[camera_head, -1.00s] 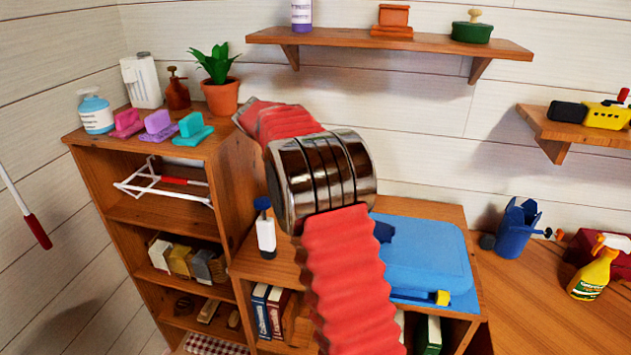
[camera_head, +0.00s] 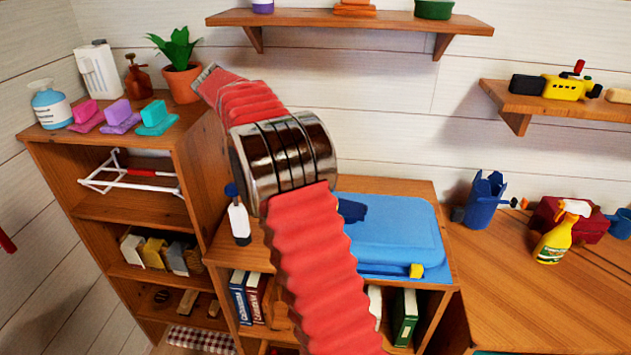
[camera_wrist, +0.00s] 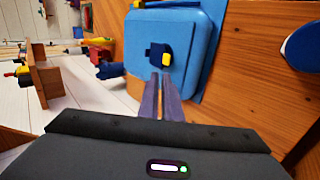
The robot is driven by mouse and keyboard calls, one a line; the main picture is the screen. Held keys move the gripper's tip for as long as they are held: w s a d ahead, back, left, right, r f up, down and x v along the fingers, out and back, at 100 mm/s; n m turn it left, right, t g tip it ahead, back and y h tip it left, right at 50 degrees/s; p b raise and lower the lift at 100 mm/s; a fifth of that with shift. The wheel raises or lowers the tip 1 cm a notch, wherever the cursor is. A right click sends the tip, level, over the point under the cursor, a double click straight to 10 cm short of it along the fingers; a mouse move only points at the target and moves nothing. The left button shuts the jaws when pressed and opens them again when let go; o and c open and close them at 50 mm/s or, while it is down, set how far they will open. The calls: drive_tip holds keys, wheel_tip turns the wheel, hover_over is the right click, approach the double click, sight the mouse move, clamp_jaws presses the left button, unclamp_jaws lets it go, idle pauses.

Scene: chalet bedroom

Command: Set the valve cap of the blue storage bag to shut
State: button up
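The blue storage bag (camera_head: 400,235) lies flat on top of the low wooden cabinet. A yellow slider (camera_head: 416,271) is at its near edge. Its dark blue valve cap (camera_head: 352,210) is partly hidden behind my arm. In the wrist view the valve cap (camera_wrist: 156,50) sits on the bag (camera_wrist: 190,30), with a small yellow part at its end. I cannot tell the cap's setting. My gripper (camera_wrist: 160,76) points at the cap, its fingertips just short of the yellow part in the picture. Its fingers look close together with nothing between them. The head view does not show the fingers.
A white bottle with a blue cap (camera_head: 239,220) stands on the cabinet left of the bag. A taller bookcase (camera_head: 200,150) is at left. A blue watering can (camera_head: 484,200) and a yellow spray bottle (camera_head: 556,236) stand on the desk at right. Wall shelves hang above.

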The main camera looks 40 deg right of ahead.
drive_tip(key=s+d+r, duration=0.1)
drive_tip(key=s+d, duration=0.1)
drive_tip(key=s+d+r+m+y, duration=0.1)
drive_tip(key=s+d, duration=0.1)
drive_tip(key=d, duration=0.1)
drive_tip(key=s+d+r+m+y, duration=0.1)
drive_tip(key=s+d, duration=0.2)
drive_tip(key=shift+r, duration=0.25)
clamp_jaws()
drive_tip(key=r+m+t+y, duration=0.1)
drive_tip(key=t+y, duration=0.2)
hover_over(346, 208)
drive_tip(key=s+d, duration=0.3)
drive_tip(key=s, duration=0.1)
drive_tip(key=t+y, duration=0.2)
drive_tip(key=w+a+n+t, duration=0.2)
drive_tip(key=w, duration=0.1)
drive_tip(key=w+n+t+y, duration=0.1)
drive_tip(key=shift+w+a+r, duration=0.2)
drive_tip(key=shift+a+r, duration=0.1)
drive_tip(key=shift+a, duration=0.1)
drive_tip(key=x, duration=1.4)
